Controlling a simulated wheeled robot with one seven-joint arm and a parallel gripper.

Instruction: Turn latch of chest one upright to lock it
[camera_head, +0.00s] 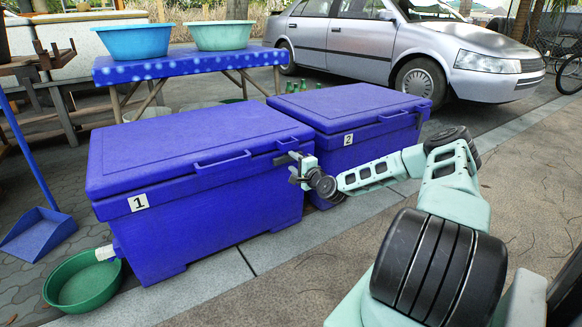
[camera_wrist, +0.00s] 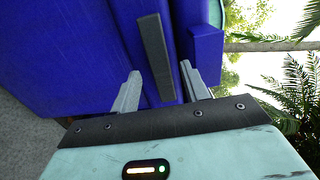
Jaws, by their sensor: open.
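Chest one (camera_head: 200,190) is a closed blue box with a "1" label on its front. Its latch is a dark grey bar (camera_wrist: 155,55) on the blue side face (camera_wrist: 60,50); it appears to lie roughly level, since the wrist view is turned sideways. In the head view the latch is mostly hidden behind my gripper. My gripper (camera_head: 297,168) is at the chest's right side, just below the lid edge. In the wrist view my gripper (camera_wrist: 161,85) is open, with the bar between its two fingers and a visible gap on each side.
Chest two (camera_head: 350,120) stands close behind on the right, leaving a narrow space. A green basin (camera_head: 85,285) and a blue dustpan (camera_head: 38,235) are at the left. A blue table (camera_head: 190,65) with two basins stands behind. Paving in front is clear.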

